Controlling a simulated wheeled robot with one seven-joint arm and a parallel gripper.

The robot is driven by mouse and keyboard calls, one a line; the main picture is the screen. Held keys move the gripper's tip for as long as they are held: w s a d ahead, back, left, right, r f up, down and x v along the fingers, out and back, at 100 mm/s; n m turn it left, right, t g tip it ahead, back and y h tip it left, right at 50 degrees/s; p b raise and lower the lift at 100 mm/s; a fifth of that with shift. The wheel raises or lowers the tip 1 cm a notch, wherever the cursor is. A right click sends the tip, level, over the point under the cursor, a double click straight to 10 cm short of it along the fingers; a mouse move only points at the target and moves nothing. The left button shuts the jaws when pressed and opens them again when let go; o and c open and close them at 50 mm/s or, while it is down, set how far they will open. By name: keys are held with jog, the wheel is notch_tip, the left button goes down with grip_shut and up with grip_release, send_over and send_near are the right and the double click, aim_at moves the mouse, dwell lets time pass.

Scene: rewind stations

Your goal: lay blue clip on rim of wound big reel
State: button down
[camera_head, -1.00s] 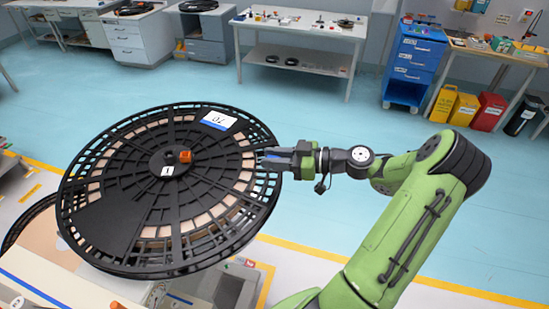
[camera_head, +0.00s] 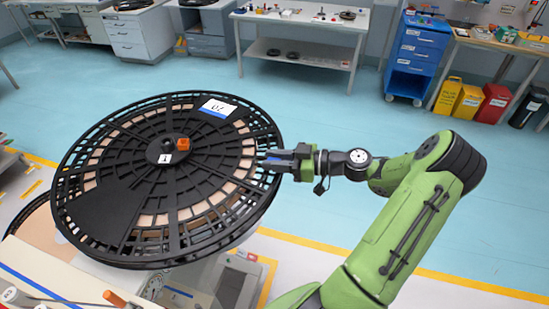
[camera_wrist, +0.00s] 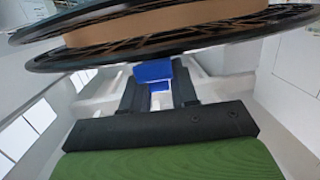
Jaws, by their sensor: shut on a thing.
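The wound big reel (camera_head: 160,215) is a large black spoked reel in the left half of the head view, with tan material showing between its flanges. Its edge also fills the top of the wrist view (camera_wrist: 180,22). My gripper (camera_head: 268,160) is at the reel's right rim, its fingers overlapping the rim in the head view. It is shut on the blue clip (camera_wrist: 152,72), which shows between the fingertips in the wrist view, just below the reel's near flange. In the head view only a small blue bit of the clip shows. Whether clip and rim touch, I cannot tell.
A cream bench with tools (camera_head: 60,285) lies at lower left. A white table (camera_head: 300,25) and a blue drawer cart (camera_head: 415,55) stand at the back. The floor between is clear.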

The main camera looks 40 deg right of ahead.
jog(key=shift+f, duration=0.4)
jog(key=shift+r, duration=0.1)
jog(key=c, duration=0.8)
grip_release()
jog(key=shift+d, duration=0.1)
jog(key=b+v, duration=0.1)
jog(key=v, duration=1.4)
jog(key=shift+s+d, duration=0.2)
jog(key=shift+s, duration=0.15)
